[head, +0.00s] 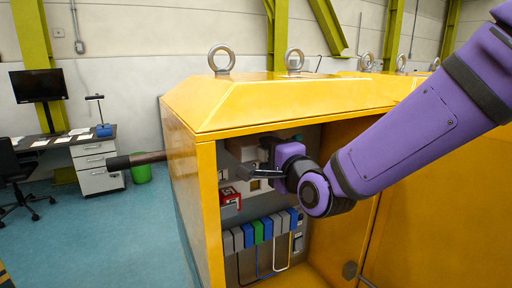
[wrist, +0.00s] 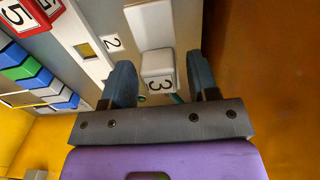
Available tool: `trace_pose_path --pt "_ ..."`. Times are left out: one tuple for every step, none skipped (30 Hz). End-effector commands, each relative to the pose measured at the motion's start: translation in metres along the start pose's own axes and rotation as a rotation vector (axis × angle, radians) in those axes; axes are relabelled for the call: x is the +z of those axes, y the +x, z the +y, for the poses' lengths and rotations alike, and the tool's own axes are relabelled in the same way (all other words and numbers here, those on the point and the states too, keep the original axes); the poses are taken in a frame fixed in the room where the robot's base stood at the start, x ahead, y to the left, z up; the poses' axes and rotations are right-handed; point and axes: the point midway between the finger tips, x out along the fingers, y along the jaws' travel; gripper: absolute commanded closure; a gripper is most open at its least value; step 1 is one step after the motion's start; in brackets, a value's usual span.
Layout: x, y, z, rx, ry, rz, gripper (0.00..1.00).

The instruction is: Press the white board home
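The white board (wrist: 157,62), marked 3, shows in the wrist view just ahead of my gripper, at the right side of the grey panel. My gripper (wrist: 162,78) is open, with one dark finger on each side of the board's near end. Gaps show between the board and both fingers, so it is not gripped. In the head view my gripper (head: 262,172) reaches into the open yellow cabinet (head: 206,200). I cannot pick out the white board clearly there. How deep the board sits in its slot is hard to tell.
In the wrist view a slot marked 2 (wrist: 112,43) is left of the board, and a red-framed label 5 (wrist: 16,15) is farther left. Blue, green and grey modules (head: 258,232) stand low in the cabinet. The cabinet's yellow-orange wall (wrist: 270,70) is close on the right.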

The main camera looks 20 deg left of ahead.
Motion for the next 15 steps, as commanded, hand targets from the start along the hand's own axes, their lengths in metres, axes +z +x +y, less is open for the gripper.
trace_pose_path --pt "0.0 0.0 0.0 0.0 0.0 0.0 0.39" --pt "0.0 0.0 0.0 0.0 0.0 0.0 0.39" --pt "0.0 0.0 0.0 0.0 0.0 0.0 0.39" --pt "0.0 0.0 0.0 0.0 0.0 0.0 0.39" --pt "0.0 0.0 0.0 0.0 0.0 0.0 0.39" --pt "0.0 0.0 0.0 0.0 0.0 0.0 0.39" --pt "0.0 0.0 0.0 0.001 0.0 0.0 0.39" --pt "0.0 0.0 0.0 0.001 0.0 0.0 0.39" --pt "0.0 -0.001 0.0 0.001 0.0 0.0 0.39" --pt "0.0 -0.002 0.0 0.001 0.0 0.0 0.39" --pt "0.0 -0.004 0.0 0.001 -0.001 0.0 0.39" --pt "0.0 -0.007 0.0 0.001 -0.001 0.001 0.39" --pt "-0.001 -0.01 0.0 0.001 -0.001 0.001 0.39" --pt "-0.001 -0.013 0.0 0.002 -0.001 0.001 0.39" --pt "-0.001 -0.019 0.0 0.001 -0.002 0.001 0.39"
